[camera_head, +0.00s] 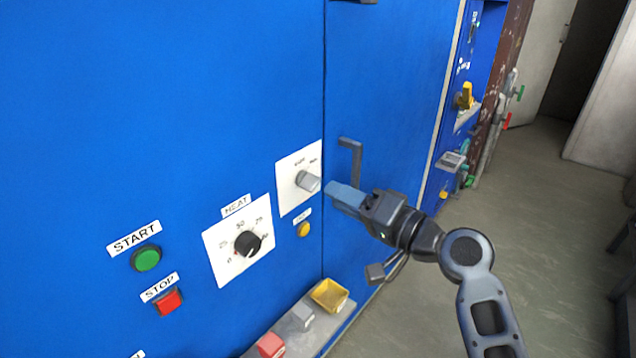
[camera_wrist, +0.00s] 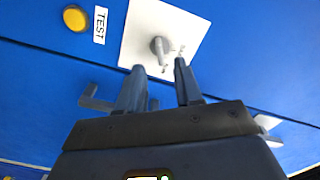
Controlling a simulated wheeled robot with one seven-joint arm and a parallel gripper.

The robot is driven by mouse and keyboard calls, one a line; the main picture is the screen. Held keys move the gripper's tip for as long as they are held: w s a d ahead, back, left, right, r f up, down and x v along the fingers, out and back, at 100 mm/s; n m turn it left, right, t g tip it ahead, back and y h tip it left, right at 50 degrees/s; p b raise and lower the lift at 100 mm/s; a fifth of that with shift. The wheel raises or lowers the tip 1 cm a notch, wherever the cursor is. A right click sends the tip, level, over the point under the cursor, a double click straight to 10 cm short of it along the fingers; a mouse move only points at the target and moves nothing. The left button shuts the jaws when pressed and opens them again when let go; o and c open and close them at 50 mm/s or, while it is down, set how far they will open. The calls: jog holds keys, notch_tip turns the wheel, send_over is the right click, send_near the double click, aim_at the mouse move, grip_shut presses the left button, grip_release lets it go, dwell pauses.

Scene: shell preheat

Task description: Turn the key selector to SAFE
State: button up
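The key selector (camera_head: 308,181) is a grey knob on a white plate (camera_head: 288,199) on the blue panel. Two small labels sit above it, too small to read surely. It also shows in the wrist view (camera_wrist: 160,47), ahead of my fingertips and roughly in line with the gap between them. My gripper (camera_head: 331,190) is just to the right of the knob in the head view and appears apart from it. In the wrist view my gripper (camera_wrist: 159,71) has its two fingers spread with nothing between them.
A black HEAT dial (camera_head: 247,243), green START button (camera_head: 146,258) and red STOP button (camera_head: 168,301) are to the left. A yellow TEST button (camera_head: 303,229) is below the selector. A grey door handle (camera_head: 354,160) stands out close to my gripper. A ledge with a yellow tray (camera_head: 328,296) is below.

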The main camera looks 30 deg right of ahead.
aim_at(316, 186)
jog(key=p+x, duration=0.1)
jog(key=x, duration=0.5)
jog(key=shift+s, duration=0.1)
grip_shut()
dwell(0.3)
